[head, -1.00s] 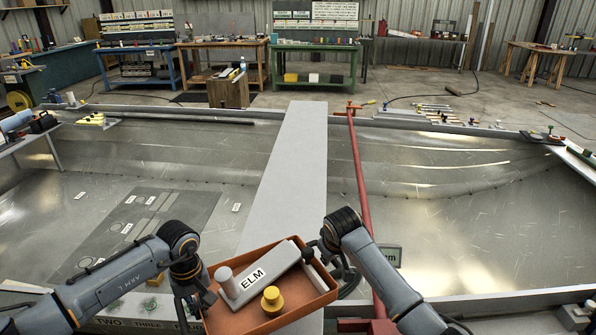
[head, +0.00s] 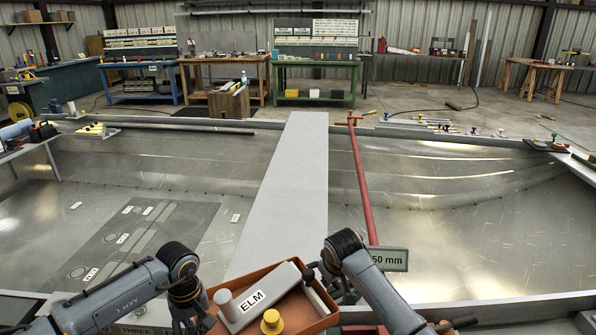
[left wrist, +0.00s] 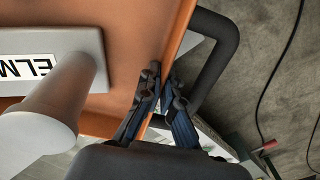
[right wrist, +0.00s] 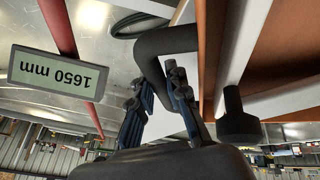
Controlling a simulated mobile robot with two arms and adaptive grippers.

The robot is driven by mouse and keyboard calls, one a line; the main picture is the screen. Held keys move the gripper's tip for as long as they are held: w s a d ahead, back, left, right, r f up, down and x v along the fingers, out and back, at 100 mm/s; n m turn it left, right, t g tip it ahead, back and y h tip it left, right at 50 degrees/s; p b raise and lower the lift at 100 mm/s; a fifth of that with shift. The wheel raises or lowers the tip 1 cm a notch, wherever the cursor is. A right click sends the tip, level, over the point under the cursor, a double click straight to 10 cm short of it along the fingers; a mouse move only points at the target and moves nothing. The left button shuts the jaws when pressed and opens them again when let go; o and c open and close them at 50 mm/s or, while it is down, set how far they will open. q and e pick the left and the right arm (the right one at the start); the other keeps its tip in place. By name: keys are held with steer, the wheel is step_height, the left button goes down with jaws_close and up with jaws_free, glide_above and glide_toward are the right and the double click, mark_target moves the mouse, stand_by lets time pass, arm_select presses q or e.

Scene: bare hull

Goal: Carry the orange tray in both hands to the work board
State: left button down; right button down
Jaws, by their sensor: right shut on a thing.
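The orange tray (head: 318,322) is at the bottom of the head view, its near part cut off. It carries a grey block labelled ELM with a pale cylinder, and a yellow knobbed piece (head: 271,322). My left gripper (head: 190,312) is at its left side; in the left wrist view its fingers (left wrist: 163,85) close in at the tray's edge by a dark handle (left wrist: 222,55). My right gripper (head: 338,285) is at the right side, shut on the other dark handle (right wrist: 150,50). A long pale grey board (head: 290,170) spans the hull ahead; I cannot tell whether it is the work board.
A red bar (head: 362,185) runs along the board's right side, with a "1650 mm" display (right wrist: 60,75) beside it. A dark marked panel (head: 140,235) lies on the hull floor at left. Workbenches (head: 315,80) stand far back.

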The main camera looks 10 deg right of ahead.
arm_select(q)
steer(key=shift+f, duration=0.1)
arm_select(e)
steer(key=shift+f, duration=0.1)
